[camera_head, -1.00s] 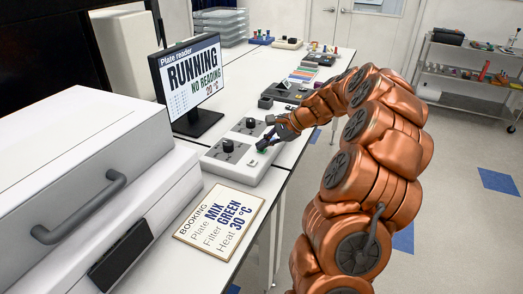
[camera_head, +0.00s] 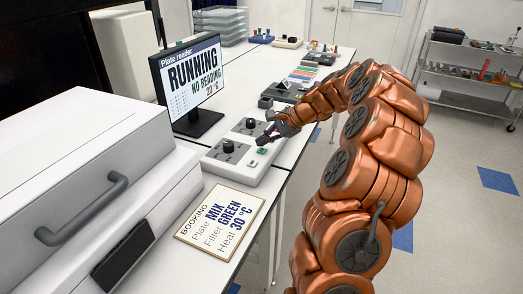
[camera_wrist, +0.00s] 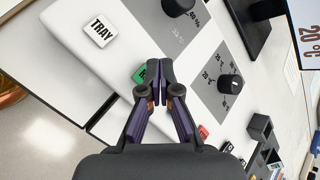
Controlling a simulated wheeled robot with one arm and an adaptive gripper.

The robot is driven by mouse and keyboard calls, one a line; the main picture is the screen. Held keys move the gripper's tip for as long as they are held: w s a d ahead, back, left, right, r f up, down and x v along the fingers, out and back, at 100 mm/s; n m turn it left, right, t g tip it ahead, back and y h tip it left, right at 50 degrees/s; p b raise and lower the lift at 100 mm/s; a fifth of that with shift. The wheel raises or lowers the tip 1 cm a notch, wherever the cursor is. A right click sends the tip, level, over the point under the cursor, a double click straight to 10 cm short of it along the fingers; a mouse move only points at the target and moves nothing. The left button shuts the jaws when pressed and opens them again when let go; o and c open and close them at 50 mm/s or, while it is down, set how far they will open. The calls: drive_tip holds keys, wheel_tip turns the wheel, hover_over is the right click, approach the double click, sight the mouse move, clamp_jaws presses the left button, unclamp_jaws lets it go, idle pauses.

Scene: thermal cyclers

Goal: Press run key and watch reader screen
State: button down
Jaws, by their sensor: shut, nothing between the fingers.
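The green key (camera_head: 262,150) sits on the light control panel (camera_head: 240,172) and also shows in the wrist view (camera_wrist: 138,75), partly behind a fingertip. My gripper (camera_head: 264,142) is shut and empty, its tips just above and beside this key; the wrist view shows the tips together (camera_wrist: 159,69). The reader screen (camera_head: 194,75) reads "Plate reader", "RUNNING", "NO READING" and a red temperature; its edge in the wrist view (camera_wrist: 308,30) shows 20 °C. A booking card (camera_head: 219,227) reads Plate MIX, Filter GREEN, Heat 30 °C.
Two black knobs (camera_head: 228,146) (camera_head: 250,123) stand on the panel. A white TRAY key (camera_wrist: 100,30) and a red key (camera_wrist: 203,131) flank the green one. The large white machine (camera_head: 80,170) with a handle stands left. Other small items fill the bench behind.

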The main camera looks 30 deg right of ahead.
sight(263, 151)
drive_tip(key=shift+r+p, duration=1.4)
drive_tip(key=shift+r, duration=1)
drive_tip(key=shift+a, duration=0.1)
drive_tip(key=s+a+r+n+g, duration=0.1)
drive_tip(key=s+a+n+g, duration=0.15)
drive_tip(key=s+a, duration=0.4)
drive_tip(key=s+a+n+g+h, duration=0.1)
drive_tip(key=s+a+n, duration=0.25)
drive_tip(key=a, duration=0.55)
drive_tip(key=s+a+r+n+g, duration=0.1)
drive_tip(key=s+a+n+g, duration=0.1)
drive_tip(key=s+a+n, duration=0.45)
drive_tip(key=s+a+f+n+g+h, duration=0.1)
drive_tip(key=s+f+n+h, duration=0.1)
drive_tip(key=s, duration=0.8)
drive_tip(key=s+a+f+n+g+h, duration=0.1)
drive_tip(key=s+f+n+g+h, duration=0.1)
drive_tip(key=s, duration=0.9)
drive_tip(key=shift+a+f+n+h, duration=0.2)
drive_tip(key=shift+f+n+h, duration=0.4)
drive_tip(key=shift+n, duration=0.35)
